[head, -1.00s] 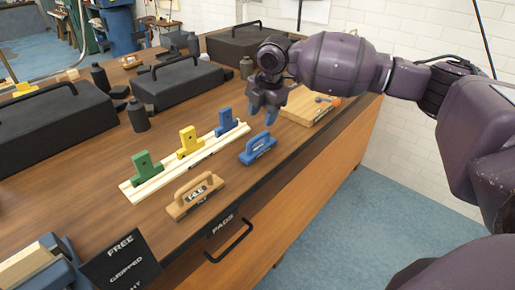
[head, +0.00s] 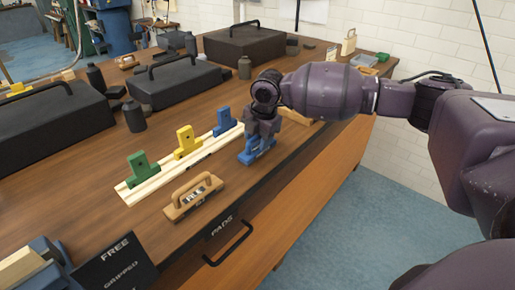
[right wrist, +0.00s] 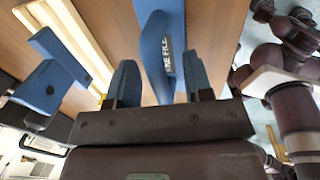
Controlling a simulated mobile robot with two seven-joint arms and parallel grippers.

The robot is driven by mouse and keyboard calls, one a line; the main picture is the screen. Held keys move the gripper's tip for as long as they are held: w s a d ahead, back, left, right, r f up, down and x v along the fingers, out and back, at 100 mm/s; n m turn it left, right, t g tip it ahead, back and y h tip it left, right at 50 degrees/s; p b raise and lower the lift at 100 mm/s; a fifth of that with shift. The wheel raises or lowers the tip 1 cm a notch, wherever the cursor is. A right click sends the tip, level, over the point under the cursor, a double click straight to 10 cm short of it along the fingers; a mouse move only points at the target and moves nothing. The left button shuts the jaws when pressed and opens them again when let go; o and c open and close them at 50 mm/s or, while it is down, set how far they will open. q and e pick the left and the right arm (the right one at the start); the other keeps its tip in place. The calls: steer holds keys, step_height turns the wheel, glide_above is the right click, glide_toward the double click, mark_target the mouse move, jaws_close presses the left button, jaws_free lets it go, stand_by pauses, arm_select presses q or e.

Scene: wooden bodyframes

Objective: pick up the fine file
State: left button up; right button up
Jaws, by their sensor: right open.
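The fine file (head: 254,157) is a blue block with a raised handle, lying on the bench near its front edge. In the right wrist view the blue file (right wrist: 165,25) shows part of a label ending in "NE FILE". My right gripper (head: 262,140) is over it, pointing down and hiding much of it in the head view. In the right wrist view my right gripper (right wrist: 160,68) is open, with one finger on each side of the handle. Contact with the handle cannot be made out. My left gripper is not in view.
A tan block with a handle (head: 193,199) lies to the left along the front edge. Behind is a pale wooden rail (head: 150,182) with green (head: 143,168), yellow (head: 187,143) and blue (head: 225,122) upright pieces. Black cases (head: 175,85) stand farther back.

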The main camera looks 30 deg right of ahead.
steer(key=c, duration=0.8)
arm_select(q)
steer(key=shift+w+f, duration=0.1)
arm_select(e)
jaws_close()
steer(key=shift+r, duration=0.1)
arm_select(q)
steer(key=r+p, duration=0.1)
steer(key=p, duration=0.1)
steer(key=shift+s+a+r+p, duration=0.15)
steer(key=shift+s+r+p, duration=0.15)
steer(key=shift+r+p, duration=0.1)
arm_select(e)
step_height(320, 180, up, 20)
